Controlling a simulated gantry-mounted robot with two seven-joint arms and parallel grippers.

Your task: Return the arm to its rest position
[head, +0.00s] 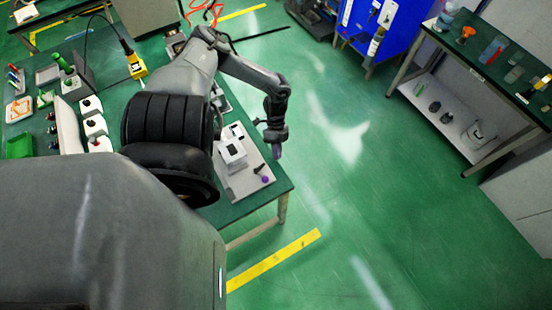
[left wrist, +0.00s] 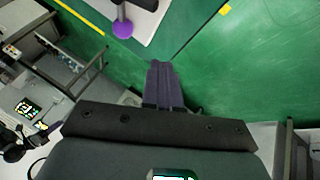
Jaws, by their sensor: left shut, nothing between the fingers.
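My left arm reaches over the green-topped table (head: 282,184) in the head view. Its gripper (head: 277,151) hangs fingers down by the table's right edge. In the left wrist view the dark purple-grey fingers (left wrist: 163,82) are together, with nothing between them. They appear apart from the table and everything on it. My right gripper is in neither view.
A white tray (head: 240,184) near the table's right end holds a white box (head: 232,152) and a dark piece with a purple ball (head: 264,180). The ball also shows in the left wrist view (left wrist: 122,29). Open green floor (head: 400,200) lies right of the table. A shelf bench (head: 450,45) stands at the upper right.

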